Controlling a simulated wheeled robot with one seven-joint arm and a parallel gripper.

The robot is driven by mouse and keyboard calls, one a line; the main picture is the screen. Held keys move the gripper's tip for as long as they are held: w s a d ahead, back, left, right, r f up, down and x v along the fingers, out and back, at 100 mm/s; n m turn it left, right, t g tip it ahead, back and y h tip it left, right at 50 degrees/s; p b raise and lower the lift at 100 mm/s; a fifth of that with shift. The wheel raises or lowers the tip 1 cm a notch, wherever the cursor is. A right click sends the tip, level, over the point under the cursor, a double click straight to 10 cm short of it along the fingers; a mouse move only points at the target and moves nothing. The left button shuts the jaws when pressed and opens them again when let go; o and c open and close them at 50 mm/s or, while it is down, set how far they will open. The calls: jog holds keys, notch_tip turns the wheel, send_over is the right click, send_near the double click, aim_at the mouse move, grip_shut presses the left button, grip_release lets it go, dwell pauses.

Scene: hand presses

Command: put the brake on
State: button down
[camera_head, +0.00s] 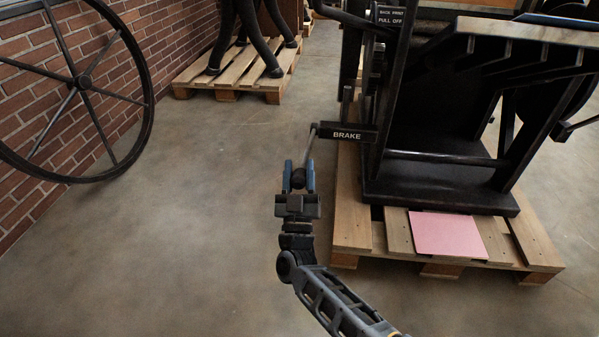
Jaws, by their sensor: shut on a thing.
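The brake is a thin metal lever (310,145) with a dark knob (299,174) at its lower end. It joins the press beside a black plate marked BRAKE (347,135). The lever slants down and to the left, towards me. My gripper (299,178) has its blue fingers on both sides of the knob and is shut on it. The fingers partly cover the knob. The black press (440,157) stands to the right of the lever.
The press stands on a wooden pallet (351,215) with a pink sheet (447,235) on its front. A large spoked wheel (83,81) is by the brick wall (35,45) at left. Another pallet (190,75) stands at the back. The floor (180,240) left of my gripper is clear.

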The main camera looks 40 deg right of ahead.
jog(key=shift+a+f, duration=0.2)
jog(key=shift+f, duration=0.3)
jog(key=c, duration=0.9)
grip_release()
jog(key=shift+o, duration=0.9)
jog(key=shift+r, duration=0.15)
jog(key=p+v, duration=0.1)
jog(key=v, duration=0.6)
jog(key=shift+s+f, duration=0.3)
jog(key=shift+a, duration=0.1)
